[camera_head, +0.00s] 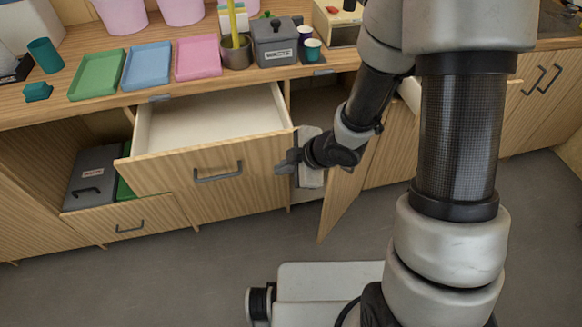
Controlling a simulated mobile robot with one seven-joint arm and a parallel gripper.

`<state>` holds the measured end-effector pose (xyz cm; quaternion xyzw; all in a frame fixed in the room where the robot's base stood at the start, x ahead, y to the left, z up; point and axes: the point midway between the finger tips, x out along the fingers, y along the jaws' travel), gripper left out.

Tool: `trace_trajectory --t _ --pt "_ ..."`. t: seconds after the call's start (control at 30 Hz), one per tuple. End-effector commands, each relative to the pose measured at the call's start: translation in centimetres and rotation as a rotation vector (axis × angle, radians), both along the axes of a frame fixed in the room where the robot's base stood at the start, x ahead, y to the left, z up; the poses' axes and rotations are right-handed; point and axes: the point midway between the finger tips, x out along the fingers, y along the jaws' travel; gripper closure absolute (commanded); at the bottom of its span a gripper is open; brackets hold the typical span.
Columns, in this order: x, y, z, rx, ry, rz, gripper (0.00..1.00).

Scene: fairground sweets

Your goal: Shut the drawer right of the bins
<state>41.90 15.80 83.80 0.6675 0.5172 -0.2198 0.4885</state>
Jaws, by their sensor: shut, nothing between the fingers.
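The drawer (148,174) is pulled well out from under the counter, and its pale inside looks empty. Its wood front has a dark bar handle (218,174). The bins stand low in the cabinet to its left: a grey bin (92,172) with a label, and a green one (124,190) partly hidden behind the drawer's corner. My gripper (283,164) is shut and empty at the right end of the drawer front. It overlaps that edge in the picture; I cannot tell whether it touches.
A cabinet door (342,198) stands open just right of my gripper. The counter (50,108) above holds a green tray (97,74), a blue tray (147,66), a pink tray (198,57) and a grey waste box (274,42). The floor (180,270) in front is clear.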

Motion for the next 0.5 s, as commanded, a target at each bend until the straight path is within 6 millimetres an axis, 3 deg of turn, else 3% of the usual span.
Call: trace_trajectory --t 0.03,0.13,0.3,0.5 --pt "0.3 0.6 -1.4 0.000 0.002 0.003 1.00" --pt "1.0 1.6 -2.8 0.000 0.002 0.003 1.00" --pt "3.7 1.9 -2.0 0.000 -0.001 0.000 1.00" --pt "4.8 2.2 -2.1 0.000 -0.001 0.000 1.00"
